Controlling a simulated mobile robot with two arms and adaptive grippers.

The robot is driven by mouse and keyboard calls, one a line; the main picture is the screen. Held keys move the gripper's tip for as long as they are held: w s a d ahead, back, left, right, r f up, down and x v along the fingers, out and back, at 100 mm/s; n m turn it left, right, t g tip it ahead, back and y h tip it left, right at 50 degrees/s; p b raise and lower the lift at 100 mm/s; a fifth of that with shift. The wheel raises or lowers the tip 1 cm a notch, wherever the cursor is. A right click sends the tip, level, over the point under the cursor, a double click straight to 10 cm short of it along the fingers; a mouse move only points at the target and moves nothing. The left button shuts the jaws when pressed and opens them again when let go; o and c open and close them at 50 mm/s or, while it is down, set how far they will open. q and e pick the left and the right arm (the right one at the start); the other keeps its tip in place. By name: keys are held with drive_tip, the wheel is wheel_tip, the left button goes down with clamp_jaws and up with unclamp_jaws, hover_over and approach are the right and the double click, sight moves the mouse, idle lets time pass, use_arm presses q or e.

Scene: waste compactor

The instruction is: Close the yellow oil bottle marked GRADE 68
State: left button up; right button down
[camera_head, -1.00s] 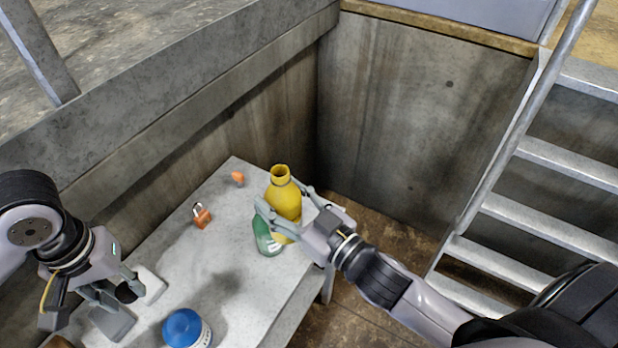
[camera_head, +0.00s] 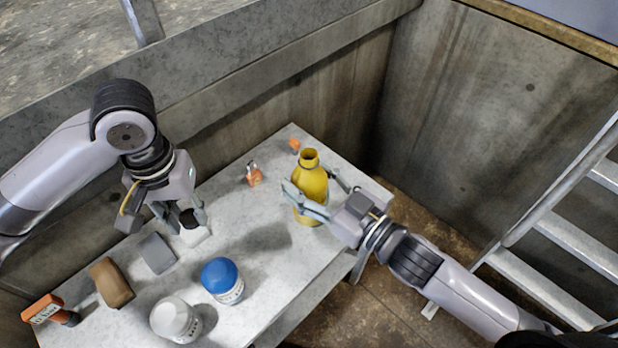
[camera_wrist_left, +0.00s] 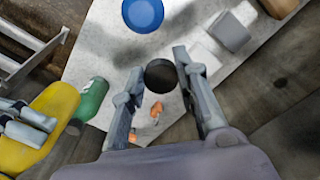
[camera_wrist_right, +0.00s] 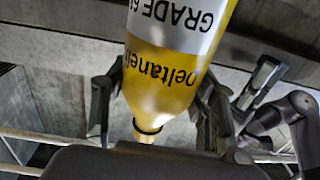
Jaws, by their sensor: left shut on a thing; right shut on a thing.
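The yellow oil bottle (camera_head: 312,183) is upright with its neck open and bare. My right gripper (camera_head: 316,196) is shut around its body. In the right wrist view the bottle (camera_wrist_right: 165,80) shows upside down, with "GRADE" and a partly cut-off number on its white label. I cannot tell whether its base touches the table. My left gripper (camera_head: 184,220) is shut on a black cap (camera_wrist_left: 160,74), left of the bottle and apart from it. The cap also shows in the head view (camera_head: 188,218).
On the grey table (camera_head: 262,240) are a blue-lidded jar (camera_head: 222,278), a white-lidded jar (camera_head: 174,318), a grey block (camera_head: 157,253), a brown block (camera_head: 111,283) and an orange padlock (camera_head: 254,175). A green bottle (camera_wrist_left: 91,99) is beside the yellow one. Metal stairs (camera_head: 540,270) are at right.

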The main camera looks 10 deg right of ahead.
use_arm(q)
drive_tip(key=w+d+r+m, duration=0.2)
drive_tip(key=w+d+r, duration=0.2)
drive_tip(key=d+r, duration=0.5)
wheel_tip(320, 180, up, 7)
hover_over(308, 176)
drive_tip(key=w, duration=0.2)
drive_tip(key=shift+s+d+m, duration=0.2)
drive_tip(key=shift+m, duration=0.1)
drive_tip(key=shift+f, duration=0.15)
drive_tip(key=shift+f, duration=1.9)
drive_tip(key=shift+s, duration=0.1)
drive_tip(key=shift+f, duration=0.85)
drive_tip(key=shift+f, duration=0.6)
